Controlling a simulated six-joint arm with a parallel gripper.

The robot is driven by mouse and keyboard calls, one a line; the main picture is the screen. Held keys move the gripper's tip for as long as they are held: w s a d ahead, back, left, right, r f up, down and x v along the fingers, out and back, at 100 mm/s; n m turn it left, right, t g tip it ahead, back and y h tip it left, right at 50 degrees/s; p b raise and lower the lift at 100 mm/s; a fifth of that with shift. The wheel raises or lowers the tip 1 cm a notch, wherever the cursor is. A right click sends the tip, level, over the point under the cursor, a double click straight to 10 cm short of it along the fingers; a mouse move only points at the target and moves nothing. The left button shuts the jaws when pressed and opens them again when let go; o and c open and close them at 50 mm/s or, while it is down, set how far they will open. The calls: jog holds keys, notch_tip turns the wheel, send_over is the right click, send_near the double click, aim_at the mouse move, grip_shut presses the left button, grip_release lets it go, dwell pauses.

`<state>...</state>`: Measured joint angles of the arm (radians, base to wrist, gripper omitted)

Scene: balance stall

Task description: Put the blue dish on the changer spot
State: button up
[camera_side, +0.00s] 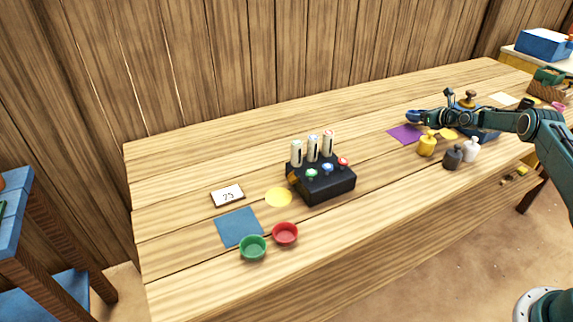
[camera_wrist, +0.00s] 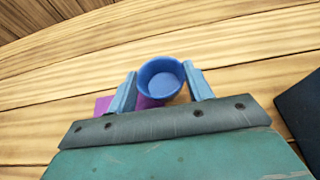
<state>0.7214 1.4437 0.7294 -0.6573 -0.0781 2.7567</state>
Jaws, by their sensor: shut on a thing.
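My gripper (camera_wrist: 161,87) is shut on the blue dish (camera_wrist: 164,84), a small round cup seen between the two blue-grey fingers in the wrist view. In the side view the blue dish (camera_side: 412,116) shows at the tip of my arm, above or just behind the purple mat (camera_side: 403,135); its height is hard to tell. A black box (camera_side: 325,188) with three pale tubes and coloured buttons, which looks like the changer, stands mid-table. A flat yellow round spot (camera_side: 278,197) lies at its left. No label tells me which spot is the changer spot.
A green dish (camera_side: 253,250) and a red dish (camera_side: 285,235) stand by a blue mat (camera_side: 232,226). A card reading 25 (camera_side: 228,195) lies behind. Yellow (camera_side: 427,146), dark (camera_side: 452,159) and white (camera_side: 471,151) bottles stand near my arm. The table between purple mat and black box is clear.

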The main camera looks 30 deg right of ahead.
jog(key=shift+f, duration=0.95)
jog(key=shift+f, duration=0.2)
jog(key=o, duration=1)
jog(key=shift+o, duration=0.2)
jog(key=shift+r, duration=0.1)
jog(key=shift+r, duration=0.15)
jog(key=shift+v, duration=3.75)
